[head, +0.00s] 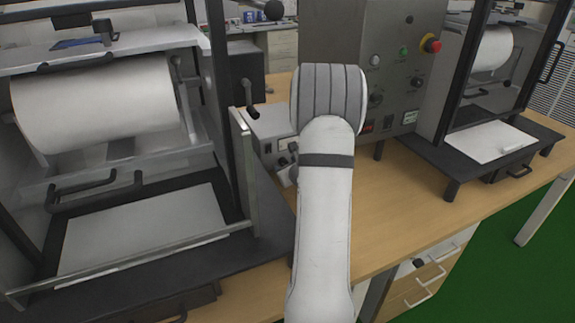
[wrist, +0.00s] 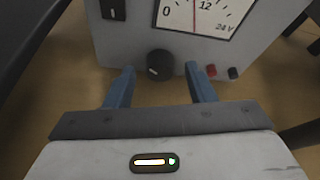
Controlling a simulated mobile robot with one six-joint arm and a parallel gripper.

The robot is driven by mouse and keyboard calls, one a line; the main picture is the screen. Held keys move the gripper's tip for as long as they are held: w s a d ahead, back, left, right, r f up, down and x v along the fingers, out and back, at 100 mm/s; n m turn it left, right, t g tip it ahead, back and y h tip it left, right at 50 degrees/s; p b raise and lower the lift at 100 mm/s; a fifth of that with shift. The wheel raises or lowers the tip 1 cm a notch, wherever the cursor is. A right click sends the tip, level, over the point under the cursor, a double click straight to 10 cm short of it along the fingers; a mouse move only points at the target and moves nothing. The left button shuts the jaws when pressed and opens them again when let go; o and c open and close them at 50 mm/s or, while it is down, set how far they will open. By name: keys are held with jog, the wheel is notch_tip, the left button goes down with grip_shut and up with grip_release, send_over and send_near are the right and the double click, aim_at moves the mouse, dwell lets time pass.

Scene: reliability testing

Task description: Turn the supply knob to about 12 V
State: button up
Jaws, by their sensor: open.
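The supply (wrist: 130,45) is a light grey box on the wooden bench, seen from close in the wrist view. Its round black knob (wrist: 160,64) is low on the front, with a small pale mark. The meter (wrist: 205,15) above it has a red needle standing about vertical, close to the 12 mark; its top is cut off. My gripper (wrist: 161,72) is open, with its two blue fingers on either side of the knob and gaps on both sides. I see no contact. In the head view the supply (head: 268,122) is partly hidden by my arm.
A red and a black terminal (wrist: 233,73) are right of the knob, near the right finger. A switch (wrist: 112,8) is at upper left. In the head view, framed machines with white rolls (head: 95,105) flank the supply, and a grey control cabinet (head: 400,75) stands behind my arm.

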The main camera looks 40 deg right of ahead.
jog(key=shift+w+d+f, duration=0.1)
jog(key=shift+w+f, duration=0.05)
jog(key=shift+w, duration=0.2)
jog(key=shift+c, duration=0.5)
